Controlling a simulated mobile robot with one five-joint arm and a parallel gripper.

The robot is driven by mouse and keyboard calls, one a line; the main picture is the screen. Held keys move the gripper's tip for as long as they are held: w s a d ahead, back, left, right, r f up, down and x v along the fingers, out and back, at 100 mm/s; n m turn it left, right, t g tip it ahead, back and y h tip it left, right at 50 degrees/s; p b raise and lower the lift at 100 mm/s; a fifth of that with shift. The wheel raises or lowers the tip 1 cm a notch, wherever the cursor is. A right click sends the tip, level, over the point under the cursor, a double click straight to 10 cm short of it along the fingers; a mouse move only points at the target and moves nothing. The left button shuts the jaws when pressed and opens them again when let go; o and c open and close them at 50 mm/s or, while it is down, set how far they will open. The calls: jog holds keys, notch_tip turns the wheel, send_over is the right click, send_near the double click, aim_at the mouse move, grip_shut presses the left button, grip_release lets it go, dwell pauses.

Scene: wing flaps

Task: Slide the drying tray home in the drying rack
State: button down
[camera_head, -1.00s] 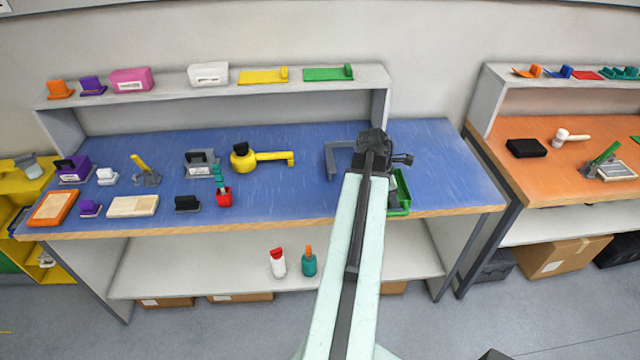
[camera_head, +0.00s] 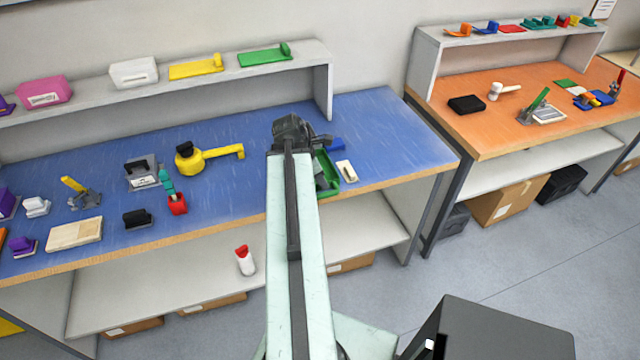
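My gripper (camera_head: 294,134) is above the right part of the blue bench, seen from behind; its fingertips are hidden, so I cannot tell whether it is open or shut. A green open-framed piece (camera_head: 325,174) stands on the bench just right of my arm, partly covered by it.
The blue bench (camera_head: 400,130) is clear at its right end. A yellow long-handled piece (camera_head: 200,157), a red-and-teal bottle (camera_head: 176,203) and a grey stand (camera_head: 141,174) are left of my arm. A raised shelf (camera_head: 215,78) runs behind. An orange bench (camera_head: 490,137) stands to the right.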

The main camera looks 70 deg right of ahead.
jog(key=shift+w+d, duration=1.8)
jog(key=shift+d, duration=0.3)
jog(key=shift+w+d, duration=1.75)
jog(key=shift+d, duration=0.3)
jog(key=shift+w+d+f, duration=0.1)
jog(key=shift+w+d, duration=1.8)
jog(key=shift+d, duration=0.2)
jog(key=shift+w+d, duration=0.75)
jog(key=shift+d, duration=0.1)
jog(key=c, duration=1.6)
grip_release()
jog(key=shift+o, duration=0.2)
